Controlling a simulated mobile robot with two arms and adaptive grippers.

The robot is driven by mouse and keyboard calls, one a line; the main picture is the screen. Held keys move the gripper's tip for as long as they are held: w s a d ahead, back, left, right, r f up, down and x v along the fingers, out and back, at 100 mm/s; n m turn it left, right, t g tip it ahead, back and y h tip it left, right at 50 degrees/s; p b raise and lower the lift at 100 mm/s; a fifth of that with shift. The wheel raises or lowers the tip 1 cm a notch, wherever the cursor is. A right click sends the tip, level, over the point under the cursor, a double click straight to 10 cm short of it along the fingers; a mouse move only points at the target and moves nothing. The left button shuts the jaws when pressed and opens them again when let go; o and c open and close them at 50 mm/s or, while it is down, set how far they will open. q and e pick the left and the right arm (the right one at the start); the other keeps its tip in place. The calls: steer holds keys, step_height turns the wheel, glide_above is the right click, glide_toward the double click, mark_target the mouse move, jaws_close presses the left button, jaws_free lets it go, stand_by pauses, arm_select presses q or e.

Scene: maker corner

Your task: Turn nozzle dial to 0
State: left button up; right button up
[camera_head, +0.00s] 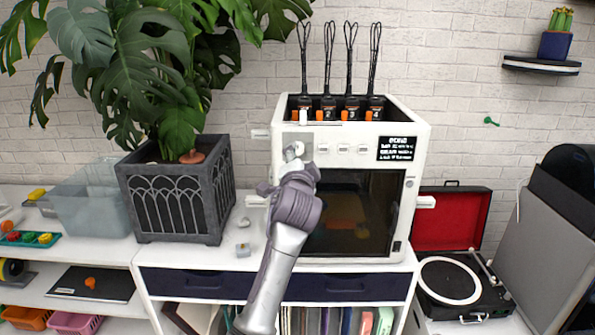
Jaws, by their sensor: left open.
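A white 3D printer (420,135) stands on the white cabinet, its dark glass door (350,215) facing me. On the left of its upper front is a grey square plate (290,139), where the nozzle dial would sit. My left arm rises from the bottom, and my left gripper (293,153) is at this plate. It is open, but its fingers are small and partly hidden. The gripper and wrist cover the dial, so I cannot tell its setting or whether they touch. My right gripper is not in view.
Orange-labelled nozzle units (328,109) with black cable loops stand in the printer's top. Small white controls (343,149) and a black label (397,149) are right of the plate. A dark planter (170,200) stands at left, a record player (465,285) at right.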

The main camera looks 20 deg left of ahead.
arm_select(q)
steer(key=v, duration=0.7)
step_height(320, 180, down, 38)
steer(key=s+d+g+h, duration=0.2)
steer(key=d+g+h, duration=0.15)
steer(key=g, duration=0.25)
steer(key=s+a+f+n+g+h, duration=0.1)
steer(key=s+f+g, duration=0.1)
steer(key=s+f, duration=0.75)
steer(key=s+f+g, duration=0.2)
steer(key=s+f, duration=0.4)
steer(key=f, duration=0.6)
steer(key=s+a+f+n+g, duration=0.1)
steer(key=s+f, duration=0.5)
steer(key=s, duration=0.7)
steer(key=s+a+f+n+g, duration=0.2)
steer(key=s+f, duration=0.4)
steer(key=s, duration=0.8)
steer(key=s+a+f+n+g, duration=0.2)
steer(key=s+f, duration=0.4)
steer(key=s, duration=0.8)
steer(key=shift+a+f+g, duration=0.35)
steer(key=shift+a+g, duration=0.35)
steer(key=shift+a, duration=0.2)
